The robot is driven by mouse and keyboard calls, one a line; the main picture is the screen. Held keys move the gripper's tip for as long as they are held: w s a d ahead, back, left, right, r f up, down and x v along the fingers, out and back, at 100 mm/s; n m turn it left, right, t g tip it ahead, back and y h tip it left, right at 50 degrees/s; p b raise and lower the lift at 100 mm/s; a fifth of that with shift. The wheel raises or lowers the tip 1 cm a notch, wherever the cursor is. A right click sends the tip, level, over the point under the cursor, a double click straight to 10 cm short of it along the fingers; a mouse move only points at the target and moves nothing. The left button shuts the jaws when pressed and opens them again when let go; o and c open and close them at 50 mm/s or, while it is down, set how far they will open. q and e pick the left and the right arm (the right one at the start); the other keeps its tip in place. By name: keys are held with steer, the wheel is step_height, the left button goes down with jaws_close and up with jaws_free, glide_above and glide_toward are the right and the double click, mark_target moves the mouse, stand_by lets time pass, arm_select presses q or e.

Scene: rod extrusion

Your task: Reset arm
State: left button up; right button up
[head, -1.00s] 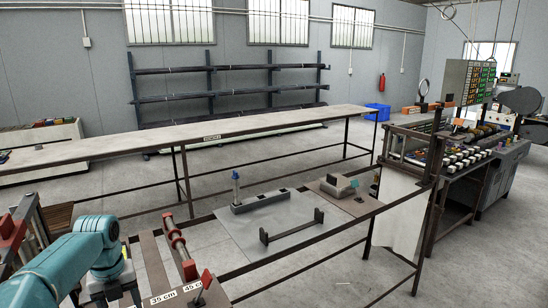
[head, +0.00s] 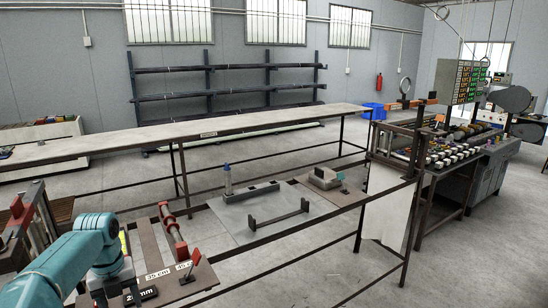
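One of my teal arms (head: 75,262) comes in at the lower left corner of the head view, bent over the near end of the low bench. No gripper of mine can be made out; the arm's far end is hidden or out of frame. My other arm is not in view.
Red rollers (head: 173,232) and a "35 cm" label plate (head: 158,273) are close beside the arm. A grey plate (head: 234,217) carries a dark bracket (head: 279,217). A long table (head: 230,127) stands behind. The extrusion machine (head: 440,150) is at right. Open floor lies at lower right.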

arm_select(q)
steer(key=s+d+f+n+h, duration=0.1)
steer(key=d+f+n, duration=0.3)
steer(key=f, duration=0.3)
steer(key=s+d+f+n+h+b, duration=0.1)
steer(key=s+d+f+n, duration=0.1)
steer(key=d+f+n, duration=0.35)
steer(key=s+d+f+n, duration=0.1)
steer(key=d+f+n, duration=0.15)
steer(key=f, duration=0.65)
steer(key=s+d+f+n, duration=0.3)
steer(key=s+n, duration=0.3)
steer(key=s, duration=0.2)
steer(key=s+d+f+n+h+b, duration=0.1)
steer(key=s+d+f+n, duration=0.3)
steer(key=s+n, duration=0.3)
steer(key=s+d+f+n+h, duration=0.1)
steer(key=s+d+f+n, duration=0.2)
steer(key=s+n, duration=0.3)
steer(key=s+d, duration=0.1)
steer(key=s, duration=0.3)
steer(key=shift+d+f+n, duration=0.25)
steer(key=shift+f+n, duration=0.1)
steer(key=shift+n, duration=0.05)
steer(key=c, duration=0.4)
arm_select(e)
step_height(320, 180, down, 2)
steer(key=shift+f, duration=0.25)
